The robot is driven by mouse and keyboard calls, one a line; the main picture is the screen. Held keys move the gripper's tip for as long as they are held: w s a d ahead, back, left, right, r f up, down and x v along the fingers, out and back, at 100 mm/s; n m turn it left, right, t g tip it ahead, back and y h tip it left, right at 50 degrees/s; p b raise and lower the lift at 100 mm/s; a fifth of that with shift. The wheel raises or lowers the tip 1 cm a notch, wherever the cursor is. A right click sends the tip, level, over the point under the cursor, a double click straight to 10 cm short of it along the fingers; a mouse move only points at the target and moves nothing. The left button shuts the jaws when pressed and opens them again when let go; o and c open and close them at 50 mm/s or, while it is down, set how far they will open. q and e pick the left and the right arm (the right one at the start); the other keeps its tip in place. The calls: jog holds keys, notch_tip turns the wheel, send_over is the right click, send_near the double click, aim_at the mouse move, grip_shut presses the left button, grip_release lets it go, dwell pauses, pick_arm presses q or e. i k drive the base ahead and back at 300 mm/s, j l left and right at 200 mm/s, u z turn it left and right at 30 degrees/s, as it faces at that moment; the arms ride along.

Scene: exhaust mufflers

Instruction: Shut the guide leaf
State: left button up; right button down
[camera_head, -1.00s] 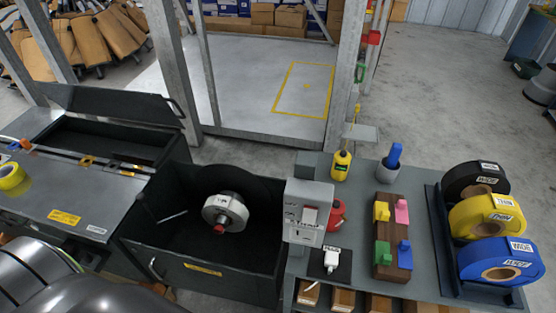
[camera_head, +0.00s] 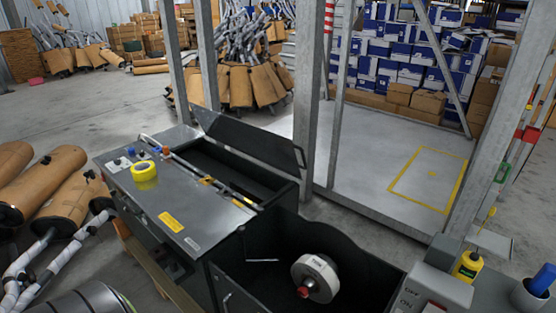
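The guide leaf appears to be the dark flat panel (camera_head: 250,137) standing raised along the back of the black open trough on the grey machine (camera_head: 165,205). A rail runs along the trough's near side. Neither of my grippers is in view.
A black open bin (camera_head: 250,270) with a white tape roll (camera_head: 318,277) inside adjoins the machine on the right. A yellow tape roll (camera_head: 143,171) lies on the machine top. Grey frame posts (camera_head: 308,110) stand behind. Brown-wrapped mufflers (camera_head: 40,190) lie at left.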

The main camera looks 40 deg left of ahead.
aim_at(276, 151)
jog(key=u, duration=1.1)
jog(key=j, duration=0.6)
jog(key=i+j, duration=0.15)
jog(key=j, duration=0.4)
jog(key=j+u, duration=0.1)
jog(key=j, duration=0.5)
jog(key=i+j, duration=0.15)
jog(key=j, duration=0.45)
